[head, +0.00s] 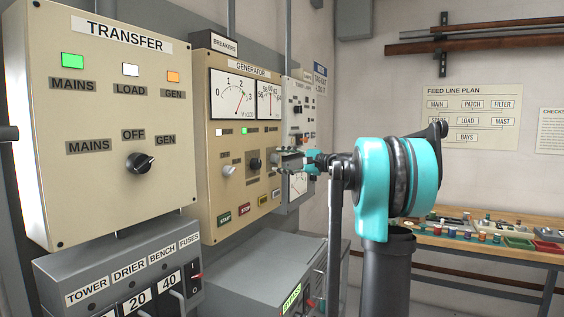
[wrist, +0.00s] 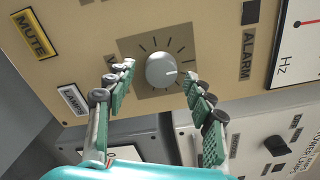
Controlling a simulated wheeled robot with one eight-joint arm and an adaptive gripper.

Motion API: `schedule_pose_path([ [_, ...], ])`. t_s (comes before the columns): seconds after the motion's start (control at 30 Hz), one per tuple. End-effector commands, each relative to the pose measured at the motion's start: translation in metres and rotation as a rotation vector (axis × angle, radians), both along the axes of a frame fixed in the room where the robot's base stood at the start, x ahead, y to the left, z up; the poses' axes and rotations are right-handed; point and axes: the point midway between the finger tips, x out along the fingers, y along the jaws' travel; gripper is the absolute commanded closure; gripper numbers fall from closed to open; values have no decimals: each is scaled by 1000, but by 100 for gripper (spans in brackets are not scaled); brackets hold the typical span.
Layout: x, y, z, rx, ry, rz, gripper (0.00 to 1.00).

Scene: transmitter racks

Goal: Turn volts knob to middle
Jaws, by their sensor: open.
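In the wrist view a round light-grey knob (wrist: 161,70) sits on a dark square dial plate with tick marks, on the beige panel. A label beside it starts with V; a finger hides the rest. A short pale mark on the knob points to the right in the picture. My gripper (wrist: 158,76) is open, with its green-padded fingers on either side of the knob. I cannot tell whether they touch it. In the head view my gripper (head: 281,160) is at the right side of the beige generator panel (head: 207,140), hiding that knob.
The transfer panel (head: 100,110) with its black selector (head: 140,163) is at the left. A grey box (head: 260,262) juts out below the generator panel. A bench (head: 480,246) with small parts stands at the right. MUTE (wrist: 35,35) and LAMPS (wrist: 72,99) buttons are near the knob.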

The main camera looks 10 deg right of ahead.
Motion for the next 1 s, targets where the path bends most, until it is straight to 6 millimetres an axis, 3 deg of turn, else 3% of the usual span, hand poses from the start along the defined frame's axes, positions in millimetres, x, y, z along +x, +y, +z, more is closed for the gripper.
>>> schedule_pose_path([
  [0.27,-7,-11,0,0,0,-1,47],
  [0.7,-56,-79,0,0,0,-3,47],
  [1.0,-70,-97,0,0,0,-1,47],
])
